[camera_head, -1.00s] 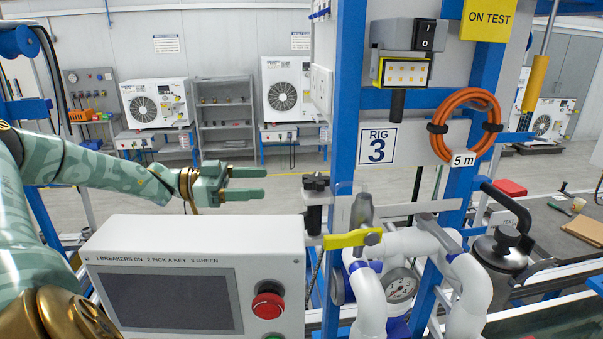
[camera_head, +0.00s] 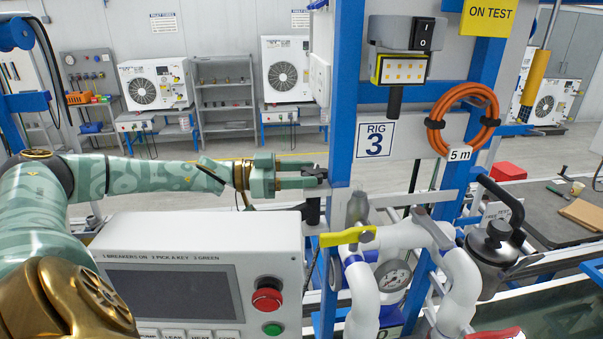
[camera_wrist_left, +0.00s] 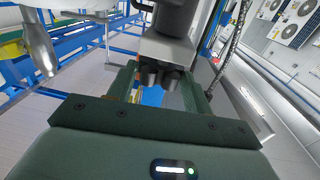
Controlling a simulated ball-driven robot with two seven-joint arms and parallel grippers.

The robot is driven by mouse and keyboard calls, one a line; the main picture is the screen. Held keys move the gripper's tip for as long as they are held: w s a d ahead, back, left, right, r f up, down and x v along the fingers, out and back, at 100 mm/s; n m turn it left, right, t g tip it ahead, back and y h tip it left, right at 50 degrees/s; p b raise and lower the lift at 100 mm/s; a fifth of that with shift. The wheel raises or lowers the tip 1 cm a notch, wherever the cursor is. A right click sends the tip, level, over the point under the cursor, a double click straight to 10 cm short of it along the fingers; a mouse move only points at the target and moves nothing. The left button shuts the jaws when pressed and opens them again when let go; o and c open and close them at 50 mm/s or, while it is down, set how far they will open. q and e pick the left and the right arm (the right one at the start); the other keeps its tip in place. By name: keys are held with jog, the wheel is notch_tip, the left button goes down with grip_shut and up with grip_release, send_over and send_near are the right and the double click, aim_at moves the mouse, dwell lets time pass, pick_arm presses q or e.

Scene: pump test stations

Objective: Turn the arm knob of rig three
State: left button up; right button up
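The arm knob, a black lobed knob (camera_head: 316,173) on a dark post, sits at the left side of the blue upright that bears the "RIG 3" sign (camera_head: 375,139). My left gripper (camera_head: 302,176) is at the knob, reaching in from the left, and its fingers hide part of it. In the left wrist view the knob's dark lobes (camera_wrist_left: 172,80) show between the two green fingers (camera_wrist_left: 160,92), with some gap at the sides. The fingers look open around the knob; I cannot tell whether either touches it. My right gripper is out of view.
A control box with a screen and a red stop button (camera_head: 267,297) stands below my left forearm. A yellow valve lever (camera_head: 346,236) and white pipes with a gauge (camera_head: 394,276) are right of the knob. An orange hose coil (camera_head: 463,120) hangs beyond.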

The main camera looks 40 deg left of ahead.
pick_arm(q)
jog(key=shift+d+r+n+t+y+p, duration=0.1)
jog(key=shift+r+n+t+y+p, duration=0.15)
jog(key=shift+n+t+y+p, duration=0.2)
jog(key=shift+s+f+n+t+y+p, duration=0.1)
jog(key=shift+n+t+y+p, duration=0.25)
jog(key=shift+y, duration=0.2)
jog(key=o, duration=1)
jog(key=shift+f, duration=0.1)
jog(key=shift+s, duration=0.1)
jog(key=shift+b+v, duration=2.7)
jog(key=shift+v, duration=5.45)
